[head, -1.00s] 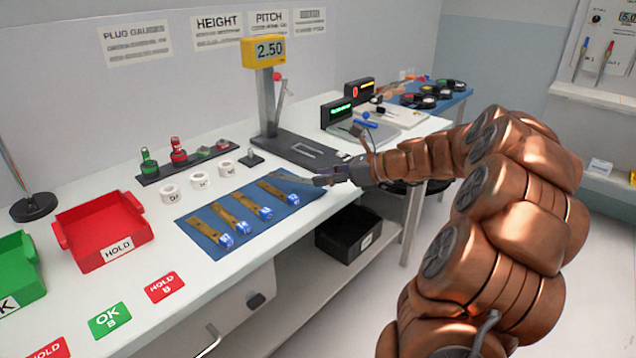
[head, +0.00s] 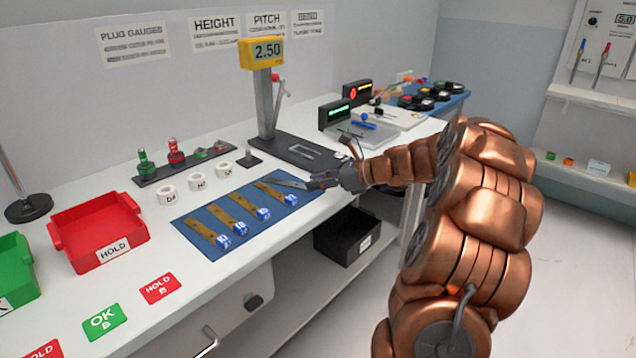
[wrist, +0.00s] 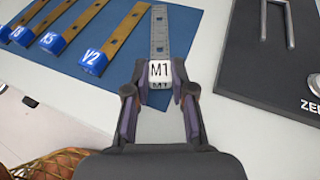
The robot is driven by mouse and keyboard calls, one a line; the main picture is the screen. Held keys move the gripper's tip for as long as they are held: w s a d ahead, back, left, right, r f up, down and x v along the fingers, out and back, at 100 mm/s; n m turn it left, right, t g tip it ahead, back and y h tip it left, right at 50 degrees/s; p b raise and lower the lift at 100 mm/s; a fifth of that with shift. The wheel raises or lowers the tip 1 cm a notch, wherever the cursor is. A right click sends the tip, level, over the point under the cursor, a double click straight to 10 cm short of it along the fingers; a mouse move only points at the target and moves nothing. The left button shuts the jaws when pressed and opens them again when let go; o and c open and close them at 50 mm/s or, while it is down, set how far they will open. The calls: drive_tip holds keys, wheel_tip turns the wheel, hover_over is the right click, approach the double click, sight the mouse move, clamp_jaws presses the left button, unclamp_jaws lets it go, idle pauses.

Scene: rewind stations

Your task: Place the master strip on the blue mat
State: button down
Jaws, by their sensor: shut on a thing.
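The master strip (wrist: 159,35) is a grey metal strip with small holes and a white end block marked M1. My gripper (wrist: 158,88) is shut on the white block; in the head view the gripper (head: 322,181) is at the mat's right end. The strip (head: 286,182) points away from the gripper to the left, over the right part of the blue mat (head: 206,246). I cannot tell whether it touches the mat. In the wrist view the mat (wrist: 115,65) shows beneath and left of the strip.
Several brass strips with blue end blocks lie on the mat, including V2 (wrist: 118,32) beside the master strip. The height gauge's dark base (head: 300,150) stands behind on the right. A red HOLD bin (head: 98,235) is at left. A black bin (head: 346,236) sits below the bench.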

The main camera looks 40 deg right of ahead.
drive_tip(key=c, duration=1)
unclamp_jaws()
drive_tip(key=shift+s+d+r, duration=0.2)
drive_tip(key=shift+s, duration=0.1)
drive_tip(key=p+v, duration=0.1)
drive_tip(key=v, duration=1)
drive_tip(key=shift+d, duration=0.1)
